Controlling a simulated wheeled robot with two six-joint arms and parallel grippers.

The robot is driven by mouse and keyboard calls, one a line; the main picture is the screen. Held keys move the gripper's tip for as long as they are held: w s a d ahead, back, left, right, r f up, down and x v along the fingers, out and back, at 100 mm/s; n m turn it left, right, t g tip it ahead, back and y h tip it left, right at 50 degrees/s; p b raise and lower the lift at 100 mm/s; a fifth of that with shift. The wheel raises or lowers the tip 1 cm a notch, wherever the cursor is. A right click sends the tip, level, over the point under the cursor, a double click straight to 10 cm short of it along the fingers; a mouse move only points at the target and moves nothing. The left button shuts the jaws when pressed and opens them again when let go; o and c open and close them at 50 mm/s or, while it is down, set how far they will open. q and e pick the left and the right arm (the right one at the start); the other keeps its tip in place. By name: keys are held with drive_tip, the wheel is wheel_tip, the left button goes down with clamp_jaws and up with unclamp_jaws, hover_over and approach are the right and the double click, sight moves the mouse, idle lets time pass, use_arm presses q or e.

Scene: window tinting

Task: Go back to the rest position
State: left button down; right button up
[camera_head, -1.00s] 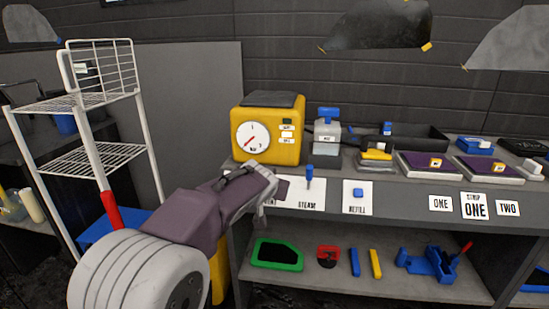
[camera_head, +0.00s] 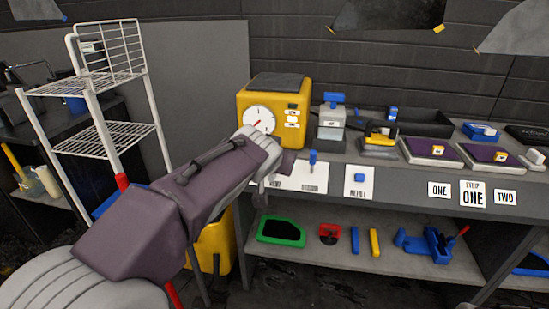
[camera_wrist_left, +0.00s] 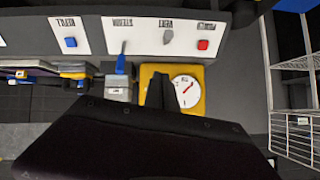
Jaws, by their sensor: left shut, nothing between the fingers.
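My left arm comes in from the lower left of the head view. Its left gripper (camera_head: 264,178) is shut and empty, in front of the yellow machine with the dial (camera_head: 275,110) and near the bench's front edge. In the left wrist view the dark gripper (camera_wrist_left: 159,92) points at this yellow machine (camera_wrist_left: 185,95), which looks upside down there. The gripper hides part of the machine and of the labelled panel below it. I cannot tell whether it touches either. My right gripper does not show.
The bench (camera_head: 400,173) carries a blue-topped bottle (camera_head: 332,122), purple pads (camera_head: 432,150) and a black tray (camera_head: 425,124). Its front has switches and labels. A lower shelf (camera_head: 330,262) holds tools. A white wire rack (camera_head: 115,140) and a yellow bucket (camera_head: 213,250) stand left.

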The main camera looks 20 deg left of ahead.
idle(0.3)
use_arm(q)
drive_tip(key=s+d+f+g+h, duration=0.1)
drive_tip(key=s+d+f+g, duration=0.15)
drive_tip(key=f, duration=0.75)
drive_tip(key=s+d+f+g+h, duration=0.1)
drive_tip(key=s+f+g, duration=0.25)
drive_tip(key=f, duration=0.65)
drive_tip(key=s+d+f+g+h, duration=0.1)
drive_tip(key=s+d+f+g, duration=0.25)
drive_tip(key=s+f, duration=0.75)
wheel_tip(320, 180, up, 22)
drive_tip(key=s+p, duration=0.1)
drive_tip(key=p, duration=1.9)
drive_tip(key=shift+s+f+m+p, duration=0.2)
drive_tip(key=shift+s+m+p, duration=0.1)
drive_tip(key=shift+s, duration=0.05)
